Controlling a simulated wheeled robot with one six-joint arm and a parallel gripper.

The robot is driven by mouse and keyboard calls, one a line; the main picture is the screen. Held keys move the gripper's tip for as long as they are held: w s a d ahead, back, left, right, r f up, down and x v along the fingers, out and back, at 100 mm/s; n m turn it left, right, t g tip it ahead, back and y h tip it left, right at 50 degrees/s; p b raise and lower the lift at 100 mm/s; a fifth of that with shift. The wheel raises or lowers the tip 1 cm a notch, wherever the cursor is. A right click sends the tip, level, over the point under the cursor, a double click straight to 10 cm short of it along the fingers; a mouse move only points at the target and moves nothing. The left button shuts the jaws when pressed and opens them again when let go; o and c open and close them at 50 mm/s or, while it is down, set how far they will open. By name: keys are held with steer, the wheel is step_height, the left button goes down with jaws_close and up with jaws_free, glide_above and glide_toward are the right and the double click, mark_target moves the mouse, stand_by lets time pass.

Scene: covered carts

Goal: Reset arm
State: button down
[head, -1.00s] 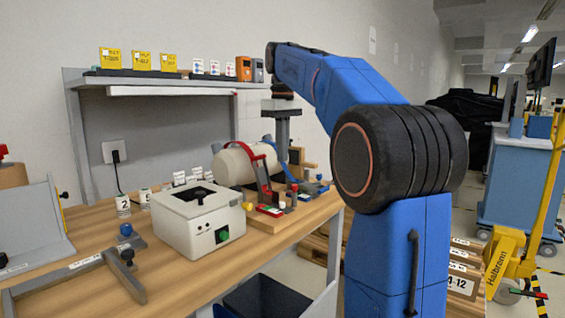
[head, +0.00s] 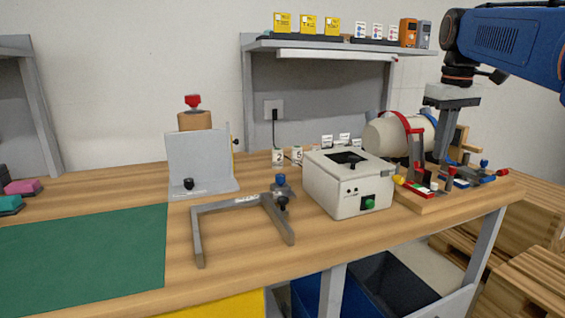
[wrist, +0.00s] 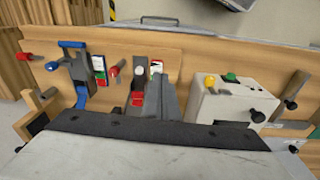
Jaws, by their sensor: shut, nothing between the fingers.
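My gripper (head: 441,155) hangs from my blue arm at the right of the head view, pointing down, with its fingers together and nothing visible between them. I cannot tell whether the fingertips touch anything there. In the wrist view the gripper's fingers (wrist: 160,98) show at the middle, in front of the same board (wrist: 125,62).
A white box with a green knob (head: 340,190) stands left of the board, and a cream cylinder (head: 388,137) behind. A grey frame (head: 245,203), an upright plate (head: 200,160) and a green mat (head: 85,260) are farther left. A shelf (head: 330,46) overhangs the back.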

steer(key=s+a+f+m+t, duration=0.1)
steer(key=s+a+f, duration=0.2)
steer(key=s+f, duration=0.5)
steer(key=s+a+f+m+t, duration=0.1)
steer(key=s+a+f, duration=0.2)
steer(key=s+f, duration=0.5)
steer(key=s+a+f+m+t, duration=0.1)
steer(key=s+a+f, duration=0.3)
steer(key=s+f, duration=0.4)
step_height(320, 180, down, 5)
steer(key=shift+s+f+t, duration=0.15)
steer(key=shift+t, duration=0.15)
